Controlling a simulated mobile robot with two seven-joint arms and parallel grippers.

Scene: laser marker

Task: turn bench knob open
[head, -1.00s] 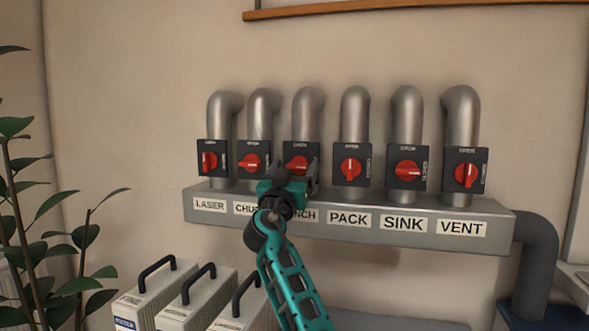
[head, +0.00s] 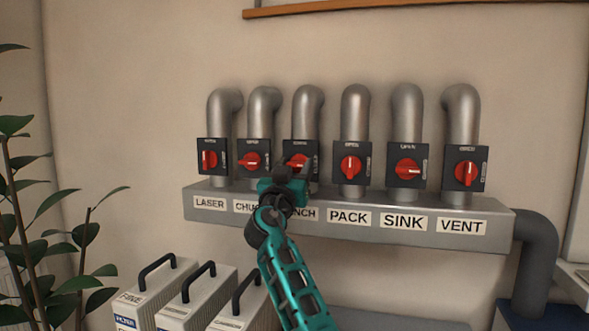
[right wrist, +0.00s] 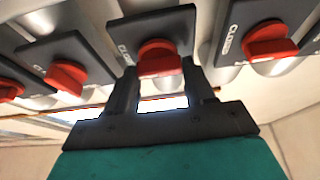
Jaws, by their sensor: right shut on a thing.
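The bench knob (head: 297,161) is red, on a black square plate (head: 314,151), third from the left in the row of valves in the head view. Its label on the ledge is partly covered by my arm, leaving only "NCH" readable. My right gripper (head: 291,174) is at this knob from below and in front. In the right wrist view the red bench knob (right wrist: 158,58) sits between the two dark fingers of my right gripper (right wrist: 161,80), which is shut on it. The gripper hides part of the knob, so its exact angle is unclear. My left gripper is not in view.
Red knobs stand close on both sides: the chuck knob (head: 250,161) to the left and the pack knob (head: 350,167) to the right. The labelled grey ledge (head: 400,242) runs below. Filter boxes with black handles (head: 155,290) stand lower left, beside a plant (head: 50,200).

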